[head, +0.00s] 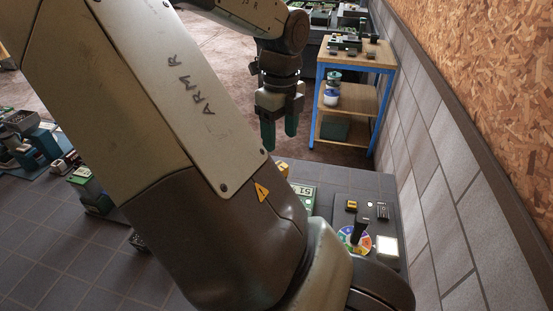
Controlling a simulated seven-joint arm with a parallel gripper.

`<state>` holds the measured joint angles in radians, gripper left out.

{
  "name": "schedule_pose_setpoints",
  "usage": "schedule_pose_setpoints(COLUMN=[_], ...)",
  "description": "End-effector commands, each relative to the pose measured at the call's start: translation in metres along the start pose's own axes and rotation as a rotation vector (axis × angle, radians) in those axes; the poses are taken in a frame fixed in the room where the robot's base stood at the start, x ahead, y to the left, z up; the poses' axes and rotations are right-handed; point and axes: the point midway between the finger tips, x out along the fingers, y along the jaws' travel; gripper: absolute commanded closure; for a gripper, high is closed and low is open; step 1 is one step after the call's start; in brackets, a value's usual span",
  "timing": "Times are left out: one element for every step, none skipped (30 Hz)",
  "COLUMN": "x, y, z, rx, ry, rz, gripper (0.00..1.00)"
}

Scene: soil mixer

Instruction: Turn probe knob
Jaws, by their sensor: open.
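A dark panel (375,205) sits at the lower right of the head view, beside the wall. On it a black upright knob (360,229) stands over a round multicoloured dial (346,238). I cannot tell for sure whether this is the probe knob. My gripper (280,142) points down with its green-tipped fingers apart and nothing between them. It appears above and left of the panel in the picture, clear of the knob. My arm crosses the foreground and hides the area left of the dial.
A white square pad (387,247) and small yellow and black parts sit on the panel. A green numbered display (306,194) lies to its left, partly hidden. A blue-framed wooden shelf (352,98) stands behind. The tiled wall (440,190) bounds the right side.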

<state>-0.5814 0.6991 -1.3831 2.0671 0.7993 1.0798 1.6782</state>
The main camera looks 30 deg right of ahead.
Motion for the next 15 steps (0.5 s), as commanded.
schedule_pose_setpoints(x=[0.01, 0.016, 0.024, 0.03, 0.036, 0.043, 0.049, 0.054, 0.061, 0.065, 0.069, 0.074, 0.077, 0.079, 0.082], y=[0.0, 0.0, 0.0, 0.0, 0.0, 0.0, 0.0, 0.0, 0.0, 0.0, 0.0, 0.0, 0.0, 0.0, 0.0], z=[-0.001, -0.001, -0.002, -0.001, -0.002, -0.001, -0.001, -0.001, -0.002, -0.002, -0.001, -0.001, -0.001, -0.001, -0.001], rx=[0.004, 0.002, 0.003, 0.002, 0.002, 0.002, 0.0, 0.001, 0.001, 0.0, 0.0, -0.001, -0.002, -0.002, -0.002], ry=[0.004, 0.004, 0.005, 0.004, 0.006, 0.004, 0.004, 0.005, 0.004, 0.004, 0.004, 0.003, 0.002, 0.001, 0.002], rz=[0.001, 0.001, 0.002, 0.002, 0.001, 0.001, 0.001, 0.001, 0.001, 0.002, 0.001, 0.0, 0.0, 0.0, 0.0], gripper=[0.38, 0.38, 0.38, 0.38, 0.38, 0.38, 0.38, 0.38, 0.38, 0.38, 0.38, 0.38, 0.38, 0.38, 0.38])
